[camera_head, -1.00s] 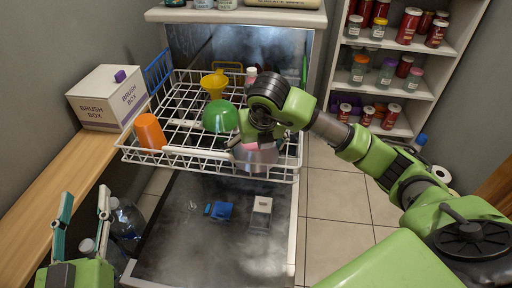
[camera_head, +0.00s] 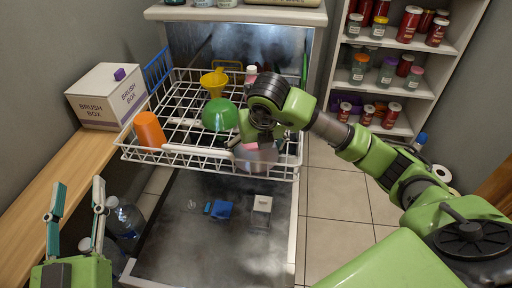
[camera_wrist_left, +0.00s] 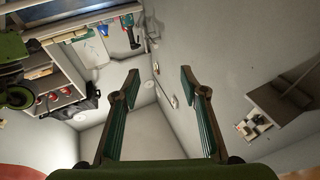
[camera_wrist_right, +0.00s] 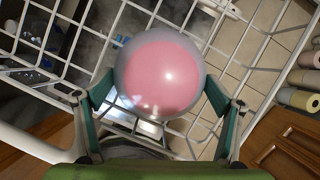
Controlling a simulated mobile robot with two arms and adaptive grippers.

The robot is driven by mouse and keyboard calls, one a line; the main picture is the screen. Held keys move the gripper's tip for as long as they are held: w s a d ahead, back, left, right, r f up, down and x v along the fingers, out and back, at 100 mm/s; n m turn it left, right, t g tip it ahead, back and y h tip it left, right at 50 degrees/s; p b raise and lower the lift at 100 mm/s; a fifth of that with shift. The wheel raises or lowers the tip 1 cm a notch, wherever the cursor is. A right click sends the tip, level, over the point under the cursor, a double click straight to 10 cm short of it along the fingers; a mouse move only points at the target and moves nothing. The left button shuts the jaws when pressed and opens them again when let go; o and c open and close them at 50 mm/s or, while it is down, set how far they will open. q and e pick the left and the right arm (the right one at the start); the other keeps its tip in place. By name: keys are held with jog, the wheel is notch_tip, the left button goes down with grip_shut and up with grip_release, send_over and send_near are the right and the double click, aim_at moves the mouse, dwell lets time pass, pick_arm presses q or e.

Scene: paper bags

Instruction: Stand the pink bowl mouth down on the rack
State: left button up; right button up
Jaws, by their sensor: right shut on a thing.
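The pink bowl (camera_wrist_right: 160,75), pink in the middle with a greyish outer band, is between the two fingers of my right gripper (camera_wrist_right: 162,100), which is shut on it. Its rounded side appears to face the right wrist camera. In the head view the bowl (camera_head: 256,155) is partly hidden by my right gripper (camera_head: 258,135) at the front right of the white wire rack (camera_head: 180,152). I cannot tell whether it touches the wires. My left gripper (camera_head: 76,205) is open and empty at the lower left, away from the rack; its spread fingers also show in the left wrist view (camera_wrist_left: 160,85).
On the rack are a green bowl (camera_head: 219,115) just left of my right gripper, a yellow funnel-like item (camera_head: 214,82) behind it and an orange cup (camera_head: 149,130) at the left. The open door (camera_head: 175,235) lies below. A brush box (camera_head: 108,97) stands left.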

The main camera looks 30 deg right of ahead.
pick_arm(q)
jog(key=shift+s+r, duration=0.1)
jog(key=shift+r, duration=0.35)
pick_arm(e)
jog(key=shift+f, duration=0.1)
jog(key=o, duration=1.2)
pick_arm(q)
jog(key=shift+r, duration=0.15)
pick_arm(e)
jog(key=shift+s+r, duration=0.1)
jog(key=shift+r, duration=0.15)
jog(key=v, duration=1.1)
jog(key=shift+s+r, duration=0.1)
jog(key=shift+r, duration=0.15)
pick_arm(q)
jog(key=shift+s+f, duration=0.1)
jog(key=shift+f, duration=0.1)
pick_arm(e)
jog(key=shift+s+f, duration=0.1)
